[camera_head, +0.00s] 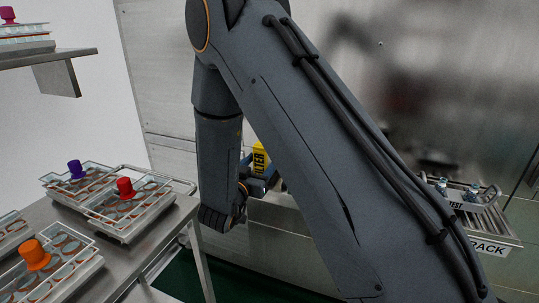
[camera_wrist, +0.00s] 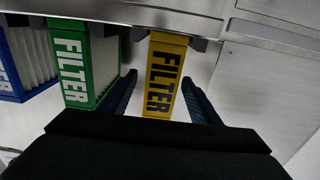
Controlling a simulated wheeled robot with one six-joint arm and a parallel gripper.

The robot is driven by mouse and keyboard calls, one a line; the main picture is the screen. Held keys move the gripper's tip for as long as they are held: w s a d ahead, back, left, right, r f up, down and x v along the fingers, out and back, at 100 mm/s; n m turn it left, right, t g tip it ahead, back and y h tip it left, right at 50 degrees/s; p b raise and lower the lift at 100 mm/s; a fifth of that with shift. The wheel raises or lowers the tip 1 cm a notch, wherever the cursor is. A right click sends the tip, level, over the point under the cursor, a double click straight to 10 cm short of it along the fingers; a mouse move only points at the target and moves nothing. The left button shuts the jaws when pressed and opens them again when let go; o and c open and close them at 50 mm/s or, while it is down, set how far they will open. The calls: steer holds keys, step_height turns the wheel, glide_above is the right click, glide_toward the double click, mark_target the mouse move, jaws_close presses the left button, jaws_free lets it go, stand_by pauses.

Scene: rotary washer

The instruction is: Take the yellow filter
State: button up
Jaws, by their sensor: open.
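The yellow filter (camera_wrist: 163,78) is a box with black "FILTER" lettering. In the wrist view it hangs from the underside of a metal housing, between my two dark fingers. My gripper (camera_wrist: 162,95) is open, with one finger on each side of the filter and visible space beside it. Whether a finger touches it I cannot tell. In the head view the yellow filter (camera_head: 260,160) shows only in part beside my arm, and my gripper (camera_head: 262,184) is mostly hidden behind the arm.
A green filter (camera_wrist: 78,65) stands just left of the yellow one, close to my left finger, and a blue filter (camera_wrist: 22,60) is farther left. A metal table (camera_head: 150,262) with racks is at left. A rack marked PACK (camera_head: 488,246) is at right.

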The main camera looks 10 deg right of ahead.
steer(key=x, duration=0.2)
steer(key=p+x, duration=0.1)
steer(key=x, duration=0.2)
steer(key=shift+f+p, duration=0.2)
steer(key=shift+p, duration=0.1)
steer(key=shift+c, duration=0.4)
steer(key=c, duration=1.1)
steer(key=shift+c, duration=0.5)
steer(key=shift+r, duration=0.15)
